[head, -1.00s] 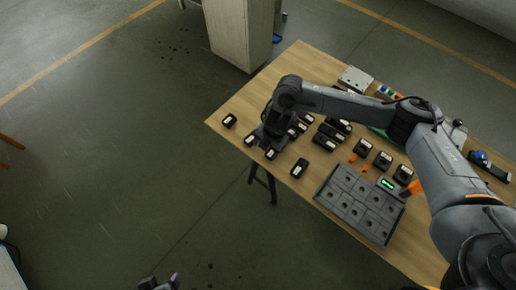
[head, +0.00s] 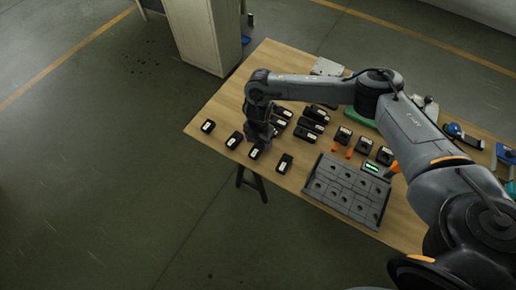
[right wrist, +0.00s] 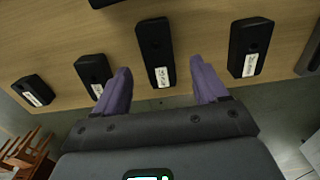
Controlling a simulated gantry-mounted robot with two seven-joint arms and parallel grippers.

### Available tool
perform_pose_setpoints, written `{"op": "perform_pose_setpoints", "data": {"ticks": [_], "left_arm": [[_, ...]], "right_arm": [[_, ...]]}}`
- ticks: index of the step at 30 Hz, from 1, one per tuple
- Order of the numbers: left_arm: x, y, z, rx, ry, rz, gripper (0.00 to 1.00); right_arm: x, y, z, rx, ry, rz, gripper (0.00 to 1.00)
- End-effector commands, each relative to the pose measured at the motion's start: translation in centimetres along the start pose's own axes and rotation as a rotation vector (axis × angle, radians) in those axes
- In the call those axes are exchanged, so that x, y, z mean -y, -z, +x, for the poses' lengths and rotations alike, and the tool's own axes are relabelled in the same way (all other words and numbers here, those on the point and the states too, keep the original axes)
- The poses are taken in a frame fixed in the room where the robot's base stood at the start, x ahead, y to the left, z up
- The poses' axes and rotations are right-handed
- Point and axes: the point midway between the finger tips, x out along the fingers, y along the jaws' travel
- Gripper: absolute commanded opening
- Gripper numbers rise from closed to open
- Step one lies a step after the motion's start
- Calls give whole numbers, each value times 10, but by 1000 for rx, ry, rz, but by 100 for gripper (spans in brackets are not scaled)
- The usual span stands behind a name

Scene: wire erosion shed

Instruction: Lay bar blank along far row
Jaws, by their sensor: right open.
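Several black bar-shaped blocks with white labels lie on the wooden table. Which one the task calls the bar blank, I cannot tell. My right gripper (head: 258,140) points down over the front-edge row. In the right wrist view, its open purple fingers (right wrist: 158,85) stand either side of one black block (right wrist: 155,45), with gaps on both sides. Other blocks lie left (right wrist: 95,72) and right (right wrist: 249,45) of it. In the head view that row runs from a left block (head: 208,126) to a right block (head: 285,163). My left gripper is out of view.
A grey tray with round holes (head: 345,190) lies at the near right of the table. Beside it are a green-lit device (head: 371,168) and black blocks with orange parts (head: 343,135). A pale plate (head: 326,67) lies at the far edge. A cabinet (head: 203,35) stands behind the table.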

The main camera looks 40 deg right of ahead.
Motion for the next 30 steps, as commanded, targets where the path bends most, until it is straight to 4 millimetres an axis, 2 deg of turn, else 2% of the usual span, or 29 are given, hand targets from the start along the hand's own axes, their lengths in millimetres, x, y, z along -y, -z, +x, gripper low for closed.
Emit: {"op": "perform_pose_setpoints", "data": {"ticks": [3,7,17,20,30], "left_arm": [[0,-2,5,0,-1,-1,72],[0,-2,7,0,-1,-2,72],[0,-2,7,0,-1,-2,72],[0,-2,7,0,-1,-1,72],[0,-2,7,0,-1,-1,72]], "right_arm": [[-2,1,19,-1,1,0,72],[-1,0,31,0,1,1,72],[-1,1,36,0,0,-1,72],[-1,1,36,0,0,0,60],[-1,1,36,0,0,0,8]]}}
